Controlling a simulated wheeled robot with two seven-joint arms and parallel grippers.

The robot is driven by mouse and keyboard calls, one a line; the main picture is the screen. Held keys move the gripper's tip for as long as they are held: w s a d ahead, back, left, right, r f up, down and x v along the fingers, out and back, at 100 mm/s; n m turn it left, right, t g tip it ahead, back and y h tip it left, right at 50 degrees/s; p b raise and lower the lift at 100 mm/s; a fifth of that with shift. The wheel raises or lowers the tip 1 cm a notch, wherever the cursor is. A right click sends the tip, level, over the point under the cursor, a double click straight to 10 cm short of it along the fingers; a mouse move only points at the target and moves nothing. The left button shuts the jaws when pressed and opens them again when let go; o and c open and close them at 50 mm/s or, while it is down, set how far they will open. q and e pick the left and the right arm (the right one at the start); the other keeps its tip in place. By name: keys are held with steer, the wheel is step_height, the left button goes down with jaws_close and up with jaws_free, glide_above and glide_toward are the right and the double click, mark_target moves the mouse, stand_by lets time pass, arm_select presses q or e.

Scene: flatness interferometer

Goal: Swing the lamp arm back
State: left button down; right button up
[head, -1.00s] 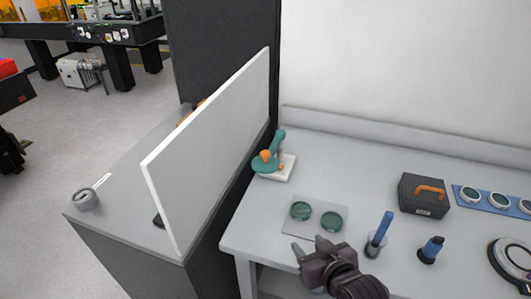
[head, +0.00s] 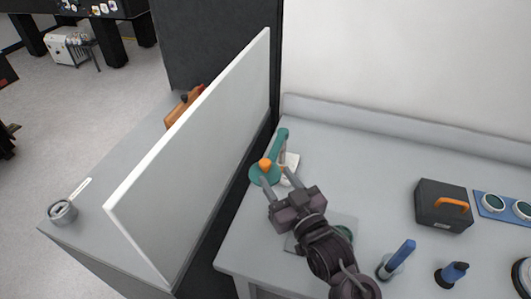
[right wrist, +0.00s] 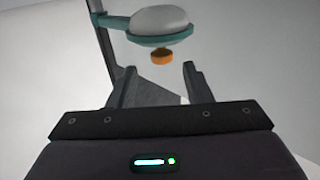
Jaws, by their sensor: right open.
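The lamp has a teal arm (head: 278,146), a round teal head (head: 256,176) and an orange knob (head: 265,163). It stands at the left end of the grey bench by a white base (head: 291,160). My right gripper (head: 277,178) is open, with its fingertips close to the lamp head and nothing between them. In the right wrist view, the lamp head (right wrist: 160,22) shows its pale dome and teal rim, and the orange knob (right wrist: 162,57) hangs just beyond the open fingers. Whether a finger touches the lamp I cannot tell. My left gripper is not in view.
A tall white panel (head: 200,160) stands close left of the lamp. A black case (head: 443,205) and blue-handled tools (head: 397,257) are to the right. The bench's back middle is clear.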

mark_target(268, 167)
steer(key=x, duration=0.2)
steer(key=p+x, duration=0.1)
steer(key=x, duration=0.1)
steer(key=shift+s+a+r, duration=0.15)
steer(key=shift+a+r, duration=0.05)
steer(key=shift+r, duration=0.1)
steer(key=shift+x, duration=0.95)
steer(key=shift+w+f, duration=0.25)
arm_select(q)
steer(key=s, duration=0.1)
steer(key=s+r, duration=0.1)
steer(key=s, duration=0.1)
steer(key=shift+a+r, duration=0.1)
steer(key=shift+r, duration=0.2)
arm_select(e)
jaws_close()
